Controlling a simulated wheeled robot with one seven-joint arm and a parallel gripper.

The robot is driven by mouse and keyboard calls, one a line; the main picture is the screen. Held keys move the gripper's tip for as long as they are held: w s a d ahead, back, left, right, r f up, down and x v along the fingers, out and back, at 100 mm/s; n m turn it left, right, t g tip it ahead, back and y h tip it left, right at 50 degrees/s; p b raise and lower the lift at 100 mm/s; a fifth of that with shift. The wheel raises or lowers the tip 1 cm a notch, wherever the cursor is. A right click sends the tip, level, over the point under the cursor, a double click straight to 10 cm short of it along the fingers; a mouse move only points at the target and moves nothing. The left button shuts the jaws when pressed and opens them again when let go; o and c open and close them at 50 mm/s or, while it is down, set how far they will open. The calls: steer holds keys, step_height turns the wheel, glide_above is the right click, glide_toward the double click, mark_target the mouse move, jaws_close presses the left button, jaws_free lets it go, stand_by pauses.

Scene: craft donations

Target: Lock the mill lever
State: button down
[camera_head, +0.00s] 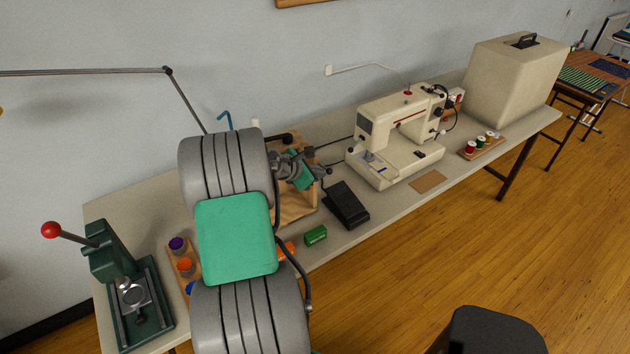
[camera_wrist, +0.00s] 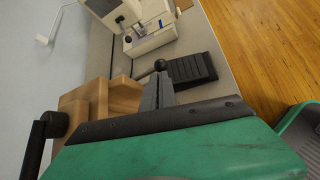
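My gripper shows in the wrist view (camera_wrist: 158,84), its two grey fingers close together with no clear gap. A black ball knob (camera_wrist: 160,65) on a short dark rod, which looks like the lever end, sits just beyond the fingertips. I cannot tell whether they touch it. The wooden base (camera_wrist: 98,98) stands to the left of the fingers, with a black crank-like handle (camera_wrist: 36,140) at the far left. In the head view my arm covers much of the wooden base (camera_head: 296,214) and the mill's body, so the lever's position is unclear.
A sewing machine (camera_head: 400,135) stands farther right. A green press (camera_head: 135,300) with a red-knobbed lever is at the left end. A dark chair (camera_head: 490,332) stands in front.

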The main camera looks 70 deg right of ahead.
steer(key=shift+w+d+r+p, duration=0.15)
steer(key=shift+r+p, duration=0.1)
steer(key=shift+r, duration=0.15)
steer(key=shift+w+d+r+p, duration=0.1)
steer(key=shift+d+r+p, duration=0.05)
steer(key=shift+r+p, duration=0.15)
steer(key=shift+w+r, duration=0.1)
steer(key=shift+w, duration=0.05)
stand_by(0.8)
steer(key=shift+r+p, duration=0.75)
steer(key=shift+r, duration=0.05)
